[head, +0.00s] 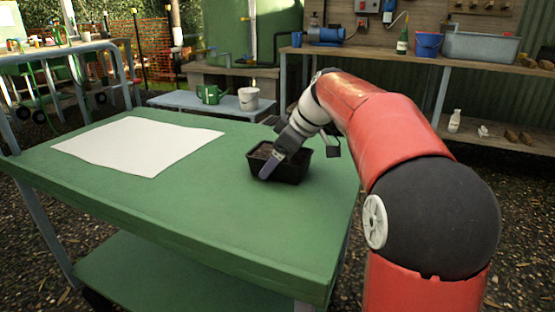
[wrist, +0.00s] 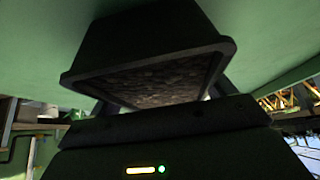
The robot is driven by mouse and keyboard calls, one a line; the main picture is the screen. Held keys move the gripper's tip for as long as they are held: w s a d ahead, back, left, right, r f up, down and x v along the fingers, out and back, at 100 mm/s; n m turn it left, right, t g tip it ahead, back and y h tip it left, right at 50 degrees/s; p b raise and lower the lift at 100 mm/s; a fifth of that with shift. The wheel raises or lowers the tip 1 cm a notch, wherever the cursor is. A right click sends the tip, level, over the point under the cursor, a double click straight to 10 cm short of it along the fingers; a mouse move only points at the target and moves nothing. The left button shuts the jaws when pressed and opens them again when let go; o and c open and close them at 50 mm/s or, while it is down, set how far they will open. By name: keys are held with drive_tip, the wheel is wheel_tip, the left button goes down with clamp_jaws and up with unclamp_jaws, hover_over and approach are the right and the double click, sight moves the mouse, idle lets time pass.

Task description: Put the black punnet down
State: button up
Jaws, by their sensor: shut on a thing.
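The black punnet (head: 289,170) is filled with dark soil and is at the right part of the green table top (head: 200,195) in the head view. It looks upright and at or very close to the surface; I cannot tell whether it touches. My gripper (head: 276,160) is shut on the punnet, with one finger in front of its near wall. In the wrist view the punnet (wrist: 150,45) fills the middle, its rim and soil facing the camera, with the green surface behind it.
A white sheet (head: 138,145) lies flat on the left of the table. The table top between sheet and punnet is clear. Behind stand a green watering can (head: 211,94) and a white bucket (head: 249,99) on a low bench. A shelf with a blue bucket (head: 428,46) is at the back right.

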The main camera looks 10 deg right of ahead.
drive_tip(key=o, duration=1.1)
drive_tip(key=shift+f, duration=0.1)
drive_tip(key=shift+c, duration=0.2)
drive_tip(key=shift+r, duration=0.35)
drive_tip(key=p+v, duration=0.2)
drive_tip(key=v, duration=0.8)
drive_tip(key=shift+s+d+r, duration=0.15)
drive_tip(key=shift+r, duration=0.1)
drive_tip(key=shift+s+d+r+p, duration=0.25)
drive_tip(key=shift+r+p, duration=0.1)
drive_tip(key=shift+r, duration=0.1)
